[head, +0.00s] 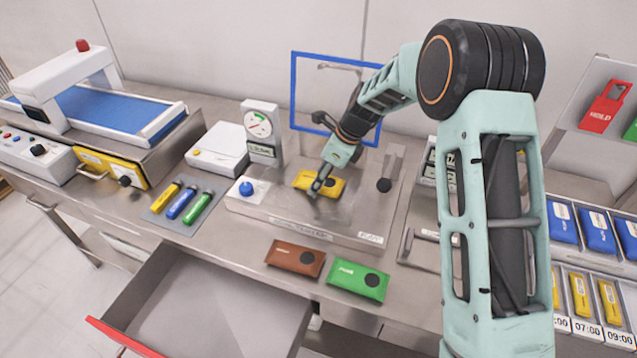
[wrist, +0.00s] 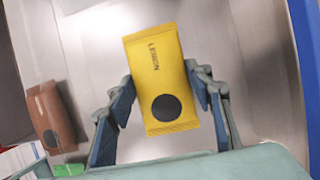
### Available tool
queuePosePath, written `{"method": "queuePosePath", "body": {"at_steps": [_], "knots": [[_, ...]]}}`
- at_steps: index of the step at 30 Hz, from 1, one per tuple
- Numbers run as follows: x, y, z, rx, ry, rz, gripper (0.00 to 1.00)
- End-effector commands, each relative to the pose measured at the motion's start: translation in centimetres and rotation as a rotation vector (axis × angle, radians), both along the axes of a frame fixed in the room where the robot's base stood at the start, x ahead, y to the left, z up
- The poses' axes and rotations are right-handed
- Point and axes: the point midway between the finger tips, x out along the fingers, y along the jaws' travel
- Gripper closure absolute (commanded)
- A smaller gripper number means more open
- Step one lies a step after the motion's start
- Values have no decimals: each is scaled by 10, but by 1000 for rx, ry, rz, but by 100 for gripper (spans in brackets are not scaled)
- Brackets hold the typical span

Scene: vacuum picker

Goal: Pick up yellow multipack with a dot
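The yellow multipack with a black dot (head: 330,183) lies flat on the metal plate of the tester station. In the wrist view, the yellow multipack (wrist: 155,70) fills the middle, its black dot towards the lower end. My gripper (head: 318,187) is at the pack from above and covers part of it in the head view. In the wrist view, the fingers of my gripper (wrist: 160,72) are apart, one on each long side of the pack. The fingertips are very close to its edges; I cannot tell whether they touch.
A brown pack (head: 295,258) and a green pack (head: 358,281) lie in front of the station. A blue frame (head: 293,90) stands behind it. An open drawer (head: 205,310) sticks out below. A dial gauge (head: 260,128) stands to the left.

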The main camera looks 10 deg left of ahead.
Motion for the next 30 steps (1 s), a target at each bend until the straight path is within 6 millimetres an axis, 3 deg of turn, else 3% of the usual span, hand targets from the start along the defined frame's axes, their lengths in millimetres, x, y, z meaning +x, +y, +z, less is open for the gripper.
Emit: {"method": "queuePosePath", "body": {"at_steps": [1, 7, 17, 23, 30], "knots": [[0, 0, 0, 0, -1, 0, 64], [1, 0, 1, 1, -1, 0, 86], [1, 0, 7, 1, -2, 0, 86], [1, 0, 32, 1, -6, 1, 86], [-31, 3, 69, 1, -5, 2, 86]]}}
